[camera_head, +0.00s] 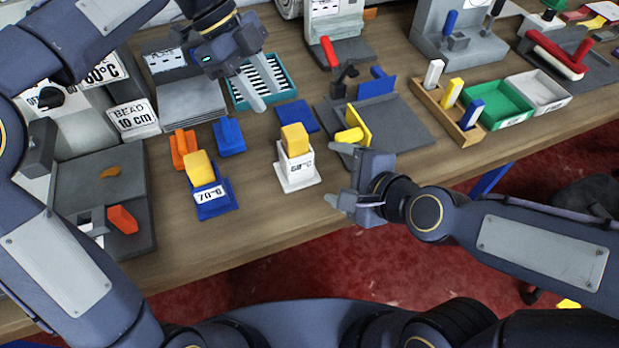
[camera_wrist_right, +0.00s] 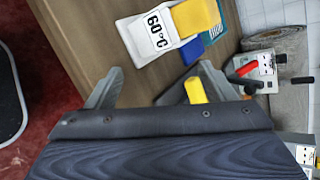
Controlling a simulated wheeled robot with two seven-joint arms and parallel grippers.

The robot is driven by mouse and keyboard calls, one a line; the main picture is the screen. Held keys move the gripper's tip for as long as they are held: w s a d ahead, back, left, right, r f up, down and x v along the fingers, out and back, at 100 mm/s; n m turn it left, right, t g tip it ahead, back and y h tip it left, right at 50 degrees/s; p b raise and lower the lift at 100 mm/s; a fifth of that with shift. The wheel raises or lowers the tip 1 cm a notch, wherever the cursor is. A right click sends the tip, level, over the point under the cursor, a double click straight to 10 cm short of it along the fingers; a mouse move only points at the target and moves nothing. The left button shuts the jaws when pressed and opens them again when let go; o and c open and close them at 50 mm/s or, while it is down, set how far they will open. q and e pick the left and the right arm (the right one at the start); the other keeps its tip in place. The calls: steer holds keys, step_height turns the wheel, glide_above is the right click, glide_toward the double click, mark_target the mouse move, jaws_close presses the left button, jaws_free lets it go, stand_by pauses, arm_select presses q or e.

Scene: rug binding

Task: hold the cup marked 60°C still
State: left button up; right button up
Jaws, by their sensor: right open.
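The cup marked 60°C (camera_head: 296,176) is white and stands upright on the table, with a yellow block (camera_head: 294,137) in its top. It also shows at the top of the right wrist view (camera_wrist_right: 146,42). My right gripper (camera_head: 334,173) is open and empty to the right of the cup, its fingers apart and not touching it. In the right wrist view the cup lies beyond the fingertips. My left gripper (camera_head: 259,80) is above the teal striped tray, away from the cup; how far its fingers are apart is unclear.
A blue cup marked 70°C (camera_head: 212,197) stands left of the white cup. A blue block (camera_head: 229,136) and an orange block (camera_head: 184,149) stand behind it. A grey fixture with a yellow piece (camera_head: 359,125) is close behind my right gripper. The table front is clear.

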mark_target(301, 172)
steer(key=a+m, duration=0.1)
steer(key=m, duration=0.2)
steer(key=a+f+m+t, duration=0.1)
steer(key=a+m, duration=0.1)
steer(key=m, duration=0.1)
steer(key=w+a+f+m, duration=0.1)
steer(key=m, duration=0.1)
steer(key=shift+a+m+t+h, duration=0.2)
steer(key=shift+m+t+h, duration=0.1)
steer(key=shift+m, duration=0.1)
steer(key=m, duration=0.2)
steer(key=f+m+h, duration=0.1)
steer(key=m, duration=0.1)
steer(key=shift+a+t, duration=0.35)
steer(key=shift+t, duration=0.05)
steer(key=m, duration=0.2)
steer(key=shift+f+m+t+h, duration=0.25)
steer(key=shift+m+t+h, duration=0.05)
steer(key=shift+m, duration=0.1)
steer(key=x, duration=0.7)
steer(key=shift+w+a, duration=0.1)
steer(key=shift+w, duration=0.15)
